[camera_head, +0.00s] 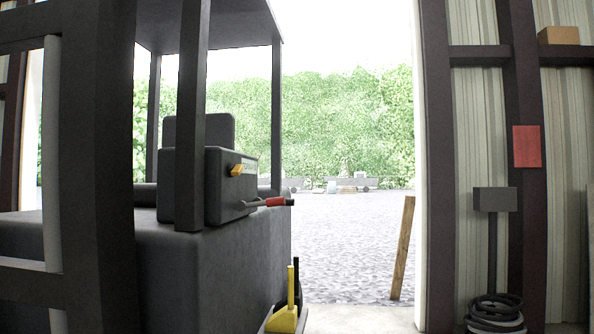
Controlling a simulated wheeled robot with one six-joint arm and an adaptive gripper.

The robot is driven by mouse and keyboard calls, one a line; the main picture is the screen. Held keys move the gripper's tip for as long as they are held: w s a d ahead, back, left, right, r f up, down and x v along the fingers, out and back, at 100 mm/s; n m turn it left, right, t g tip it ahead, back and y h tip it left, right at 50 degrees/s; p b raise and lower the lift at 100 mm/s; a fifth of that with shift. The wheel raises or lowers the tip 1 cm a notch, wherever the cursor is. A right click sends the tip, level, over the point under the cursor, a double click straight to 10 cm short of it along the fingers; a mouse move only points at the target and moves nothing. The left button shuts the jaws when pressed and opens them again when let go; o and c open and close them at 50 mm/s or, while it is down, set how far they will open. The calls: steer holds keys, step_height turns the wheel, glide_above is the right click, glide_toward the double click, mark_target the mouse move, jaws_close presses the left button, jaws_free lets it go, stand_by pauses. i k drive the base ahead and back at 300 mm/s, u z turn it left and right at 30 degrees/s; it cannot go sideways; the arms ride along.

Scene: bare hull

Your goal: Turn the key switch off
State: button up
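A dark forklift-like vehicle (200,270) fills the left side of the view. A dark grey console box (213,195) stands on its body. A small orange-yellow piece (238,170) sticks out of the box's face, beside a pale label (250,165); it may be the key switch, but it is too small to tell its position. Below it, a lever with a red grip (275,202) and dark tip points right. My gripper is not in view.
Yellow and black pedals or levers (283,317) stand low by the vehicle's side. Dark posts (95,160) partly block the left. A wooden plank (402,248) leans at the doorway's right edge. A grey box on a post (494,199) stands right. The doorway floor is clear.

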mark_target(233, 170)
steer(key=z, duration=1.05)
steer(key=i, duration=1.05)
steer(key=u, duration=1.3)
steer(key=i, duration=0.75)
steer(key=u, duration=0.85)
